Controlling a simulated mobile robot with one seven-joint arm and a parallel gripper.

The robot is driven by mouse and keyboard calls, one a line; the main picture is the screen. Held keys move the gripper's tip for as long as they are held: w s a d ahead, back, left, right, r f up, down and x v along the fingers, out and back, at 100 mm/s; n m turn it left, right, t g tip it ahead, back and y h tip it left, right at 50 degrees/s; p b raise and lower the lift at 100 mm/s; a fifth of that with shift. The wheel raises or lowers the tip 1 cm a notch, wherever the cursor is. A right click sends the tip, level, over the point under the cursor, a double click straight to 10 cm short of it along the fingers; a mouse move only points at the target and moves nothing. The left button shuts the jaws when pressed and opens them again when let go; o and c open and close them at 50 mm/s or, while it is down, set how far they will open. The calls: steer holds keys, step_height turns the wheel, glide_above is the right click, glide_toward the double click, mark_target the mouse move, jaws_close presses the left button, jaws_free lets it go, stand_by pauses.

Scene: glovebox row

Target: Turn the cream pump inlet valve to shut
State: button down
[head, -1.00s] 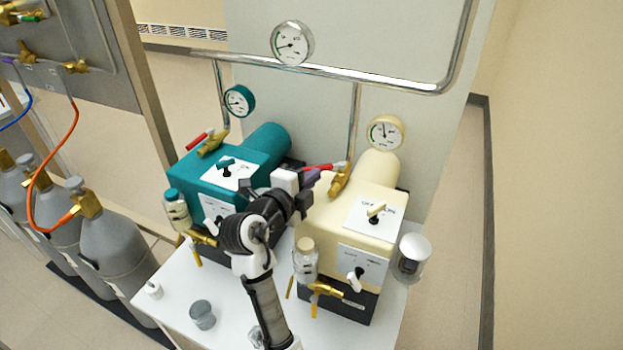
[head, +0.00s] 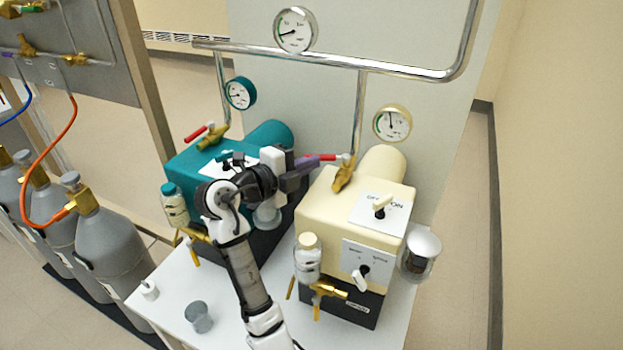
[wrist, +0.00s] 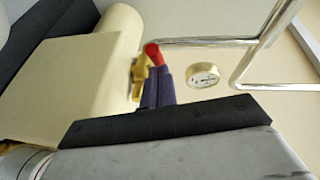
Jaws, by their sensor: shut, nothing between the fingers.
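The cream pump inlet valve is a brass body (head: 344,176) on the pipe behind the cream pump (head: 340,205), with a red lever (head: 326,157) reaching left in the head view. My gripper (head: 314,161) is shut and empty, its purple fingertips right beside the lever's left end. In the wrist view the fingers (wrist: 158,88) stand just below the red lever end (wrist: 152,54), overlapping it; I cannot tell whether they touch. The brass body (wrist: 140,76) shows left of them. The rest of the lever is partly hidden there.
The teal pump (head: 190,165) and its red-handled valve (head: 211,138) stand left, close behind my arm. A cream-rimmed gauge (head: 392,123) sits right of the valve. Pipes (head: 359,110) run behind. Glass bottles (head: 308,262) hang at the pump fronts.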

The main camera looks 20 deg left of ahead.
steer(key=w+a+b, duration=0.1)
steer(key=b, duration=0.2)
steer(key=w+a+b, duration=0.1)
steer(key=w+b, duration=0.1)
steer(key=shift+b, duration=0.4)
stand_by(0.3)
steer(key=shift+s+d, duration=0.1)
